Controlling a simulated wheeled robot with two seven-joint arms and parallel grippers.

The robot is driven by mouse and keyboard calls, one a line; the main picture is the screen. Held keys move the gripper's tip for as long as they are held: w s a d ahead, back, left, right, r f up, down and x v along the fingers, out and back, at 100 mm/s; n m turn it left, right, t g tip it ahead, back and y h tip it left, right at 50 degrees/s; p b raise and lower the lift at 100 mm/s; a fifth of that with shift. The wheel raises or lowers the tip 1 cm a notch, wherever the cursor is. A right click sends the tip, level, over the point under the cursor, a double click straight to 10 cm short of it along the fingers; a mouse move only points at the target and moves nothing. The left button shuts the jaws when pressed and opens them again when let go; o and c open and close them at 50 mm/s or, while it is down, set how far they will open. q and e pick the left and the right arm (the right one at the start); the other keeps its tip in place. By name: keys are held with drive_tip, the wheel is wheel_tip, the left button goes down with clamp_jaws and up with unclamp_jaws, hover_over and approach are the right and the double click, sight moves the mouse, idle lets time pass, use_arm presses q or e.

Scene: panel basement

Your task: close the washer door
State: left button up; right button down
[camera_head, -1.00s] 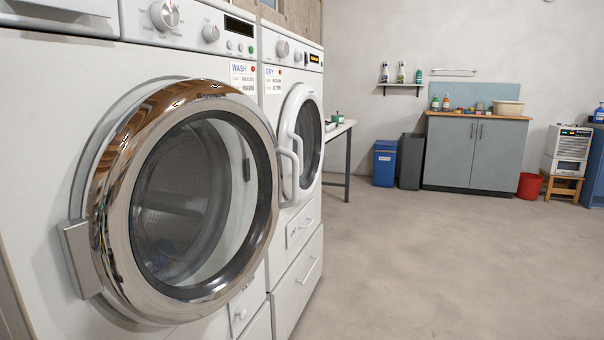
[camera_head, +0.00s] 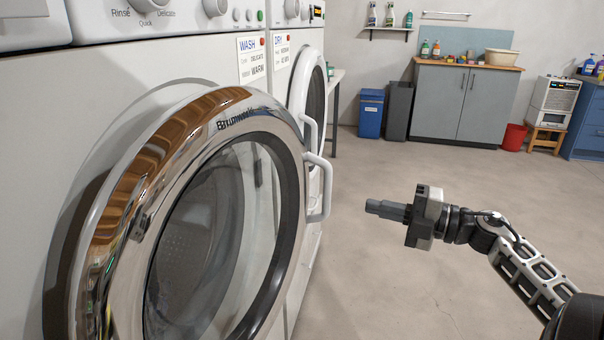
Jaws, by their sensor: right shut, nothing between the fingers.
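The washer door (camera_head: 112,255) is a round door with a chrome rim and dark glass, large in the left and middle of the head view. It stands ajar, with a gap and shadow between its rim and the white washer front (camera_head: 60,130). Its white handle (camera_head: 321,188) is on the right side of the rim. My right gripper (camera_head: 372,207) is shut and empty. It shows to the right of the handle, apart from the door, with its fingers pointing left. My left gripper is not in view.
The dryer (camera_head: 290,55) with its own round door stands right beyond the washer. A blue bin (camera_head: 370,113), a grey cabinet (camera_head: 465,100) and a red bucket (camera_head: 514,137) stand along the back wall. The floor (camera_head: 400,280) on the right is open.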

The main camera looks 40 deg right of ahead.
sight(303, 190)
drive_tip(key=x, duration=1.2)
drive_tip(key=shift+w+a+r, duration=0.1)
drive_tip(key=shift+w+a, duration=0.4)
drive_tip(key=shift+w, duration=0.2)
drive_tip(key=shift+w, duration=0.1)
